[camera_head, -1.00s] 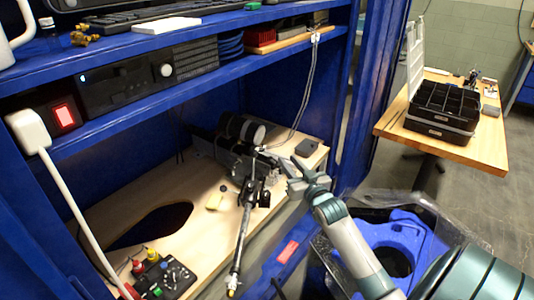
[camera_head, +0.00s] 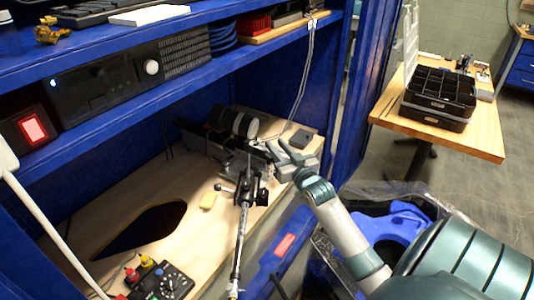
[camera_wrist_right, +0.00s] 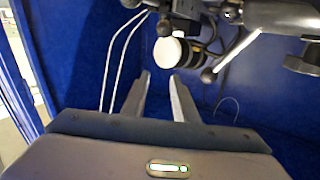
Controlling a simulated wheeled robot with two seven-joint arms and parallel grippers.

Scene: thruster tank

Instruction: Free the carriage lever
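A black and silver carriage mechanism (camera_head: 250,186) with a long rod (camera_head: 241,240) stands at the front of the wooden shelf board. A thin lever with a dark ball knob (camera_wrist_right: 208,75) shows in the right wrist view, slanting up to the right. I cannot tell for sure that this is the carriage lever. My right gripper (camera_head: 277,147) is beside the mechanism, on its right. In the right wrist view its two fingers (camera_wrist_right: 160,80) are apart with nothing between them. The knob is ahead and to the right of the fingers, apart from them. My left gripper is not in view.
A black cylinder with pale bands (camera_head: 236,122) lies behind the mechanism. Blue cabinet walls and pale hanging cables (camera_wrist_right: 112,60) are close to my right gripper.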

